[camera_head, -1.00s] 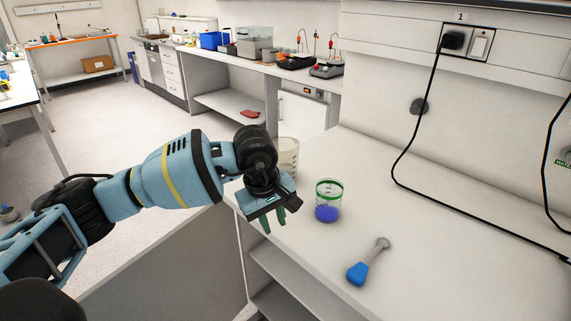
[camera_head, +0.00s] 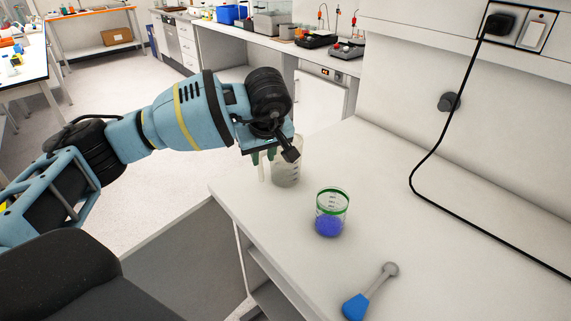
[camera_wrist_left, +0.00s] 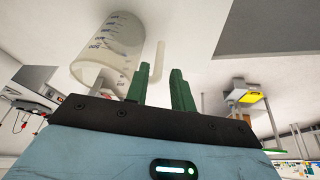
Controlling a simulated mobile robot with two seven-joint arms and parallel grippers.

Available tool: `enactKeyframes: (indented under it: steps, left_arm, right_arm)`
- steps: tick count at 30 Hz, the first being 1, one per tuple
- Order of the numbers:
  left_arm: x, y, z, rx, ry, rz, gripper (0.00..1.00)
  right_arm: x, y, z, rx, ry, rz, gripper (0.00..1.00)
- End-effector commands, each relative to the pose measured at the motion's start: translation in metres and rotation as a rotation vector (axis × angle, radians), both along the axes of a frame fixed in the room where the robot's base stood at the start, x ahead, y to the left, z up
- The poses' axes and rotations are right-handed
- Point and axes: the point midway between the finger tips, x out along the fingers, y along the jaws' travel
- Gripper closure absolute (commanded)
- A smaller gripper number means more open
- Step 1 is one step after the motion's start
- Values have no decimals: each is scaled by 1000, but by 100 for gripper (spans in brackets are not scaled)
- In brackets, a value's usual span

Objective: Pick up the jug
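The jug (camera_head: 287,172), clear with measuring marks and a side handle, stands at the far left end of the white bench. It is partly hidden behind my left wrist in the head view. In the left wrist view the jug (camera_wrist_left: 108,48) is at upper left, with its handle toward my fingers. My left gripper (camera_head: 264,157) is by the handle side of the jug. Its green fingers (camera_wrist_left: 160,76) are apart and hold nothing. My right gripper is not in view.
A small beaker (camera_head: 329,224) of blue liquid with a green rim stands on the bench near the jug. A black cable (camera_head: 428,160) hangs along the wall. The bench (camera_head: 455,262) right of these is clear.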

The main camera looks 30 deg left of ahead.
Motion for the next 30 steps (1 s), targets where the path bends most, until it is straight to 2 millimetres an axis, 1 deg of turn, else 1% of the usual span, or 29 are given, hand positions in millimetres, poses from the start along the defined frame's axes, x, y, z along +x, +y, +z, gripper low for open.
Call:
enactKeyframes:
  steps: [1,2,8,11,15,19,22,28,30]
  left_arm:
    - [1,2,-6,0,3,1,76]
    - [2,3,-9,0,3,1,76]
    - [3,5,-13,1,2,0,76]
    - [6,10,-22,1,3,2,76]
    - [13,19,-39,0,3,1,76]
    - [16,22,-52,0,1,0,76]
    - [17,23,-56,0,1,0,76]
    - [17,23,-56,0,1,-1,76]
    - [17,23,-56,0,1,-1,85]
  right_arm:
    - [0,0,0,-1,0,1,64]
    - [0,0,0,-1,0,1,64]
    - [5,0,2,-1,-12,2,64]
    - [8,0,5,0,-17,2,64]
    - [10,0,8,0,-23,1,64]
    - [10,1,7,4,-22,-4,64]
    - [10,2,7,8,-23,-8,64]
    - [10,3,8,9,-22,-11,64]
    - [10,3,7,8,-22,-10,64]
